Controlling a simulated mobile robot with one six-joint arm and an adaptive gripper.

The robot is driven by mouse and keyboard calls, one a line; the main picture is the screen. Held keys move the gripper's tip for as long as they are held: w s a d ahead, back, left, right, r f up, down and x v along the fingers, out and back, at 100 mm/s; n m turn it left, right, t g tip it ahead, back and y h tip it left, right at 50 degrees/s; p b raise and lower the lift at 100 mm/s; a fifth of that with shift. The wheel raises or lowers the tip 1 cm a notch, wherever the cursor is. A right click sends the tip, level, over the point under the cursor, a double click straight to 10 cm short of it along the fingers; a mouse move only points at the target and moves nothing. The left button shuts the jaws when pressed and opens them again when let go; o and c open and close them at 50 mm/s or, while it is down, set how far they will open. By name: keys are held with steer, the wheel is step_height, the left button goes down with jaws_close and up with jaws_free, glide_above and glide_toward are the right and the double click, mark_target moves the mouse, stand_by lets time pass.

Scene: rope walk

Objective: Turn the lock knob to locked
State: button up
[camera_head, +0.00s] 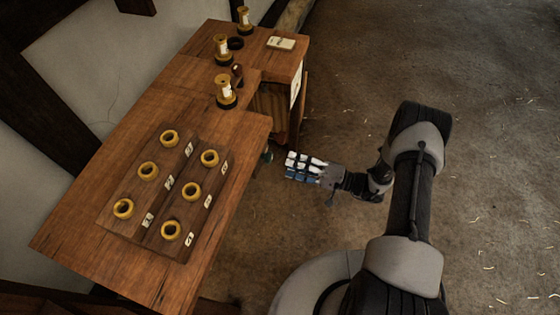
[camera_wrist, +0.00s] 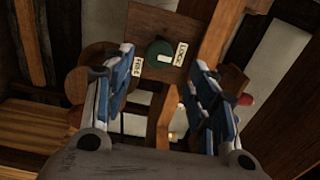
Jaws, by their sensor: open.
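The lock knob (camera_wrist: 160,52) is a round dark green knob on a square brown wooden plate (camera_wrist: 150,20) in the wrist view. A white label (camera_wrist: 180,54) that seems to read LOCK is to its right, and another (camera_wrist: 138,63), seemingly FREE, is to its lower left. Which way the knob points is too small to tell. In the head view, a bit of the knob (camera_head: 267,155) shows at the bench's right side. My gripper (camera_head: 290,165) is beside it, apart from it. In the wrist view its two blue-padded fingers are spread, one on each side of the knob, with nothing between them.
The wooden bench (camera_head: 75,230) carries a board with several yellow rings (camera_head: 170,230). Spools (camera_head: 226,90) and a pale card (camera_head: 281,43) stand or lie farther back. Wooden posts (camera_wrist: 218,35) flank the knob plate. The floor (camera_head: 480,150) to the right is clear.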

steer(key=v, duration=0.4)
steer(key=shift+s+d, duration=0.15)
steer(key=shift+d, duration=0.2)
steer(key=s+a+r+n+g+h, duration=0.2)
steer(key=s+r+g+h, duration=0.15)
steer(key=r, duration=0.75)
steer(key=s+a+r+n+g+h, duration=0.1)
steer(key=s+r+n+g+h, duration=0.3)
steer(key=r, duration=0.7)
steer(key=s+d+r+m+t+h, duration=0.1)
steer(key=s+d+r+t+h, duration=0.2)
steer(key=s+r, duration=0.4)
steer(key=s+d+r+m+t+h, duration=0.1)
steer(key=s+d+r+t+h, duration=0.2)
steer(key=s+r+h, duration=0.3)
steer(key=shift+s+d+r, duration=0.15)
steer(key=shift+s+r, duration=0.25)
steer(key=shift+r, duration=0.1)
steer(key=shift+h, duration=0.25)
